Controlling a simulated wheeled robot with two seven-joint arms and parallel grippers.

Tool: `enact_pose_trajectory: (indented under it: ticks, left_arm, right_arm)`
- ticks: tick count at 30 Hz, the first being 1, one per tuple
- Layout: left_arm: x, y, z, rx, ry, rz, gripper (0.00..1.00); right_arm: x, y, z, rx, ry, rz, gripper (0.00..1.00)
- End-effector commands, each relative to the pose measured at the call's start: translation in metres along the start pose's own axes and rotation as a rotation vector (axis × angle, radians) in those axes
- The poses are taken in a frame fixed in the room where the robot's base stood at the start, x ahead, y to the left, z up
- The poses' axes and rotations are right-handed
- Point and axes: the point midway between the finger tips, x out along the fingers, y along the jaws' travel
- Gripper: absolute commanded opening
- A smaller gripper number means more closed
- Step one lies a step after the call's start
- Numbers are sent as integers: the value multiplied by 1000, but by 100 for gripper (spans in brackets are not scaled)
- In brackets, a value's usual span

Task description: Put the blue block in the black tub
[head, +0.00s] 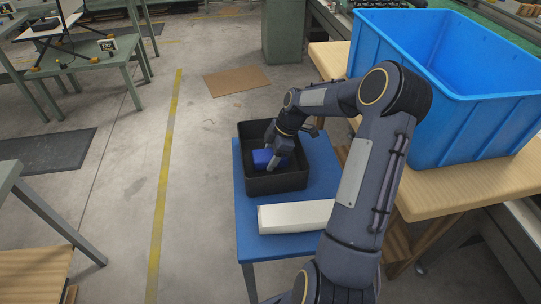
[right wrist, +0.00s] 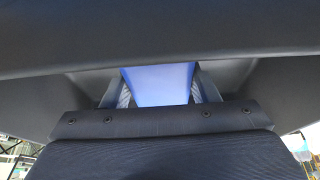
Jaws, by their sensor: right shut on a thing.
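The blue block (head: 263,158) shows inside the black tub (head: 277,184), between the fingers of my right gripper (head: 272,157). The tub stands on a blue table (head: 248,225). My right gripper reaches down into the tub and is shut on the block. In the right wrist view the block (right wrist: 160,84) fills the gap between the two fingers, with the dark tub wall (right wrist: 160,40) close around. I cannot tell whether the block touches the tub floor. My left gripper is not in view.
A white box-like piece (head: 296,217) lies on the blue table in front of the tub. A large blue bin (head: 450,125) stands on a wooden table (head: 425,200) to the right. The floor left of the blue table is open.

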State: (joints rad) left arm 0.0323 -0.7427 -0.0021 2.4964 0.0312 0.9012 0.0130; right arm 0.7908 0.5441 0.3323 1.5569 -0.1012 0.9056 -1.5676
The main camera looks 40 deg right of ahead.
Motion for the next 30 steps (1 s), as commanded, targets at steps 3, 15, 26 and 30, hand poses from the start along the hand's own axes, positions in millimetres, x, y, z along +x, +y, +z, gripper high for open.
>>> enact_pose_trajectory:
  ticks: [3,15,26,30]
  left_arm:
    - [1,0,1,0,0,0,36]
    - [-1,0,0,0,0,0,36]
    - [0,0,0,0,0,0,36]
    - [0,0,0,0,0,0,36]
  right_arm:
    - [1,0,0,0,0,0,63]
    - [-1,0,0,0,0,0,76]
    - [-60,1,0,0,-2,6,76]
    - [-88,1,0,0,0,4,76]
